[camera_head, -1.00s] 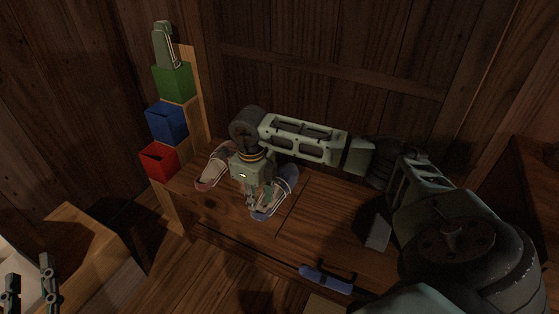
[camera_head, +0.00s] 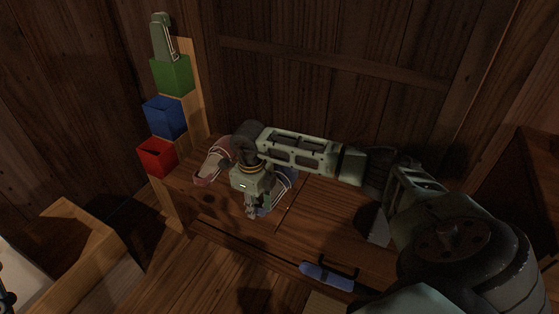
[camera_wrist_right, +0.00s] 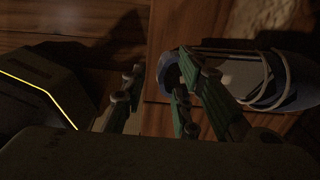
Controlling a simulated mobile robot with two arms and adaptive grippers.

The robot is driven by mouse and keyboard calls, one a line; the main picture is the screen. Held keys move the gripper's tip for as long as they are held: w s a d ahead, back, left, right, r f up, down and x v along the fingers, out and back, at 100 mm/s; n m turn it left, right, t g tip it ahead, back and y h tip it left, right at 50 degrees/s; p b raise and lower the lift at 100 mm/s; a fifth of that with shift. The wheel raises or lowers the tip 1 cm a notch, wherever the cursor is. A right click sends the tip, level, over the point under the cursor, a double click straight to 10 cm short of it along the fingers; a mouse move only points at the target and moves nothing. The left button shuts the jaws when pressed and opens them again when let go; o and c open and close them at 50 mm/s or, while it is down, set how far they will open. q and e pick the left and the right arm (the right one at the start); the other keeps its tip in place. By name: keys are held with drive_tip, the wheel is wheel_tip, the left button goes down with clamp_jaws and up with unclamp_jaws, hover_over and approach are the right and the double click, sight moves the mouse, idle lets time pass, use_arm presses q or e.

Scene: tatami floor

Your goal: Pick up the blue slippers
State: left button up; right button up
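A blue slipper with a pale inside (camera_head: 284,181) lies on the wooden bench, partly hidden behind my right gripper (camera_head: 252,212). In the right wrist view, the slipper's rounded blue end and pale strap (camera_wrist_right: 285,85) lie at the upper right. My right gripper (camera_wrist_right: 162,66) shows there with its fingers apart and the slipper's end close to the right-hand finger; I cannot tell whether they touch. A reddish slipper (camera_head: 210,166) lies to the left on the bench. Only a sliver of my left gripper (camera_head: 5,298) shows at the left edge.
A blue-handled object (camera_head: 327,277) lies at the bench's front. A plank wall stands close behind. The bench's middle right is mostly clear.

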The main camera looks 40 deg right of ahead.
clamp_jaws()
idle(0.3)
idle(0.5)
